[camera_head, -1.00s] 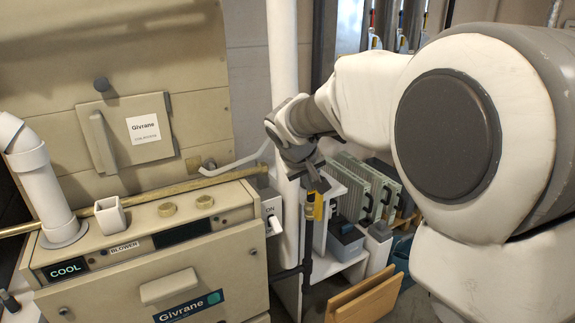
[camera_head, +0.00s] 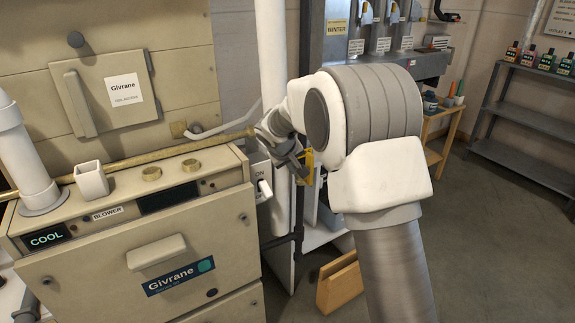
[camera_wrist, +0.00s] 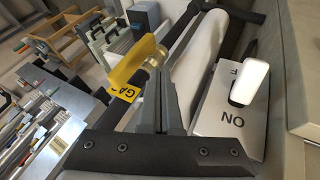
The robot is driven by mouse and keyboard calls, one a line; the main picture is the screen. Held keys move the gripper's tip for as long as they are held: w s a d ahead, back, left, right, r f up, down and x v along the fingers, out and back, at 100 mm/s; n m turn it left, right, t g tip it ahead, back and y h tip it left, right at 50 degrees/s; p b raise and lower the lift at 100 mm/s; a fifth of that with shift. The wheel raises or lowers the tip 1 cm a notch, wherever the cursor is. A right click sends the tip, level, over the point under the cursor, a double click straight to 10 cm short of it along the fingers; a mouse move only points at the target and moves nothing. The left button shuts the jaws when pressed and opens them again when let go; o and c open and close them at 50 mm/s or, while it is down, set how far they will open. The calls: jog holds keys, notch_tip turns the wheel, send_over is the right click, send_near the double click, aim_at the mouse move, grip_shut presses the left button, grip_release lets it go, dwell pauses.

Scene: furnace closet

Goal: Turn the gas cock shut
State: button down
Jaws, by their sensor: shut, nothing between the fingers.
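The gas cock has a yellow handle (camera_wrist: 138,60) on a brass fitting (camera_wrist: 155,58). A yellow tag (camera_wrist: 124,92) with partly hidden lettering hangs by it. In the head view the yellow part (camera_head: 309,160) shows small beside the dark pipe, right of the furnace. My gripper (camera_wrist: 163,75) is shut and empty. Its fingertips are at the fitting, just right of the handle in the wrist view; I cannot tell whether they touch it. In the head view my gripper (camera_head: 301,168) is partly hidden by my arm, and the handle's exact angle is unclear.
A white ON switch (camera_wrist: 250,82) sits on a plate close right of my fingers. The Givrane furnace (camera_head: 120,255) fills the left. A white vertical pipe (camera_head: 272,60) stands behind my gripper. A wooden box (camera_head: 340,285) is on the floor; floor at right is clear.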

jog(key=shift+w+d+r, duration=0.1)
jog(key=shift+w+d, duration=0.25)
jog(key=shift+d, duration=0.35)
jog(key=shift+w+d+r, duration=0.1)
jog(key=shift+w+d, duration=0.2)
jog(key=shift+d, duration=0.4)
jog(key=shift+r+p, duration=0.15)
jog(key=shift+p, duration=0.25)
jog(key=shift+d, duration=0.1)
jog(key=shift+d+y+p, duration=0.1)
jog(key=shift+y+p, duration=0.2)
jog(key=shift+w, duration=0.1)
